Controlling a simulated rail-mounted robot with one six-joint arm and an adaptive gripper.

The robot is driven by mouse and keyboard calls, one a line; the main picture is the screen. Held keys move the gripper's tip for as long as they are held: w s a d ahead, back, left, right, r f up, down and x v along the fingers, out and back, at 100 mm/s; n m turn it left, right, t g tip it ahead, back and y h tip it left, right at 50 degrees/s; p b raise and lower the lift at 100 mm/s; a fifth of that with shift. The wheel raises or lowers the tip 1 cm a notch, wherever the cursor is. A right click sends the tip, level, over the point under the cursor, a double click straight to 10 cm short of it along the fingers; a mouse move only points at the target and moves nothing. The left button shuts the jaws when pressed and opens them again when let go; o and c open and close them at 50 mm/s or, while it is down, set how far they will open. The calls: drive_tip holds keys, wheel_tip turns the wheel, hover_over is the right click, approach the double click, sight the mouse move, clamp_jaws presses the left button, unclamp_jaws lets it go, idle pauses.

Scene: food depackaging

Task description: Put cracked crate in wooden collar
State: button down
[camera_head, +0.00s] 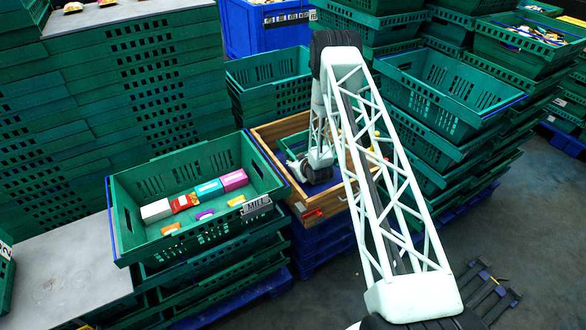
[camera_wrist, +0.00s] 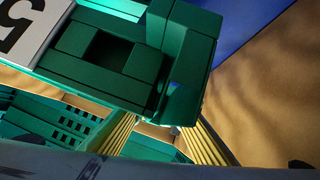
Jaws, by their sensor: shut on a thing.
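The wooden collar (camera_head: 328,199) is a brown timber frame on blue pallets, between the green crate stacks. A green crate (camera_head: 291,143) shows partly inside it, low between its walls. My gripper (camera_head: 302,170) reaches down into the collar at this crate and is shut on it; my arm hides much of the crate and the fingertips. In the wrist view the green crate (camera_wrist: 122,52) fills the upper left, close up and tilted, with a white label bearing a 5. I cannot make out a crack for certain, or whether the crate rests on the bottom.
A green crate (camera_head: 192,163) with several colourful packages stands close to the collar's left. Tall green crate stacks (camera_head: 432,95) rise at the right, and another (camera_head: 130,85) at the left. A blue bin (camera_head: 270,25) stands behind. Grey floor (camera_head: 535,220) is open at right.

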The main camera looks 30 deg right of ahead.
drive_tip(key=shift+f, duration=1.7)
drive_tip(key=shift+f, duration=0.1)
drive_tip(key=c, duration=2.6)
unclamp_jaws()
drive_tip(key=shift+v, duration=3.85)
